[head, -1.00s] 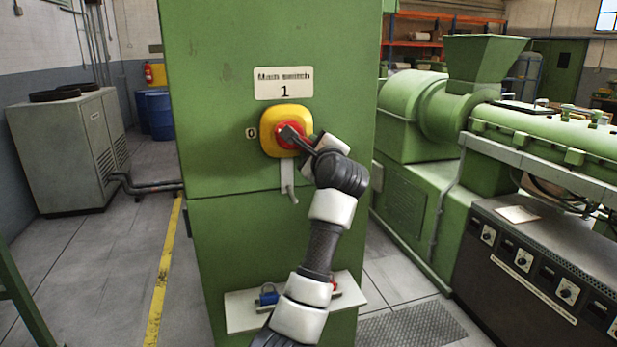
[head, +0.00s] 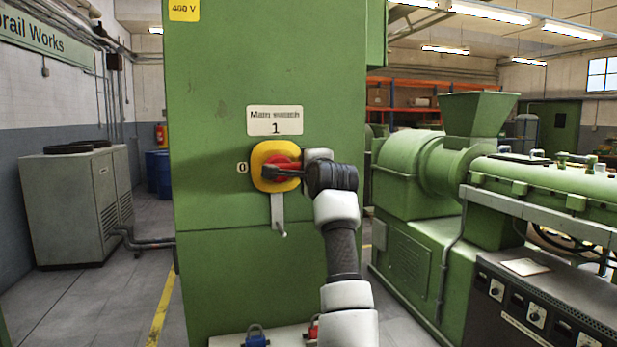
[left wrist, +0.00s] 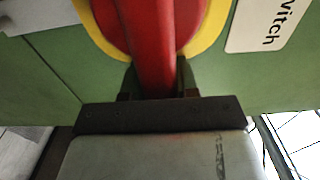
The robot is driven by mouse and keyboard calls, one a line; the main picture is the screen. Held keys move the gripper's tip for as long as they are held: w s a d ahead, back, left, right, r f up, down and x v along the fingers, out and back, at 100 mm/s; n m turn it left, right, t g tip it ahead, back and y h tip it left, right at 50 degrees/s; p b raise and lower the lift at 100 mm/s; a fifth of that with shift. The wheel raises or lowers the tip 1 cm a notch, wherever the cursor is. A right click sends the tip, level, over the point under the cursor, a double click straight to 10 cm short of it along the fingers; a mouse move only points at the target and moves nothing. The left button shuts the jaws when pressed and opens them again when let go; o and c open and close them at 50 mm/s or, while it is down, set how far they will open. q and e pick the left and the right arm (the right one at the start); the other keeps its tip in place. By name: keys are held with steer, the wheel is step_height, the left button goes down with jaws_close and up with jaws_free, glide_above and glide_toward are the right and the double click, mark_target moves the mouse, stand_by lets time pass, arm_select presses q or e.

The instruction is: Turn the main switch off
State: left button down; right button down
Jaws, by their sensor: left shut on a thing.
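The main switch has a yellow backplate (head: 268,150) and a red handle (head: 284,161), on the front of a tall green cabinet (head: 225,100). The label (head: 275,121) reading "Main switch" and "1" is above it, and a "0" mark (head: 242,168) is to its left. My left gripper (head: 275,171) reaches in from the right and partly covers the handle, its fingers roughly level. In the left wrist view the fingers (left wrist: 158,85) sit on both sides of the red handle (left wrist: 148,40), shut on it. My right gripper is out of view.
A metal tab (head: 278,213) hangs below the switch. Lower down, a small shelf (head: 228,340) holds a blue padlock (head: 256,338) and a red one (head: 314,330). A green extruder (head: 420,185) stands at the right, a grey cabinet (head: 68,205) at the left.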

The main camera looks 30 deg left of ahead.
arm_select(q)
steer(key=shift+f, duration=0.15)
stand_by(0.3)
steer(key=c, duration=0.8)
jaws_free()
steer(key=shift+c, duration=0.2)
steer(key=shift+s+d+b, duration=0.3)
steer(key=shift+d+b, duration=0.1)
steer(key=shift+b, duration=0.1)
steer(key=b+v, duration=0.5)
steer(key=v, duration=0.5)
steer(key=shift+w, duration=0.1)
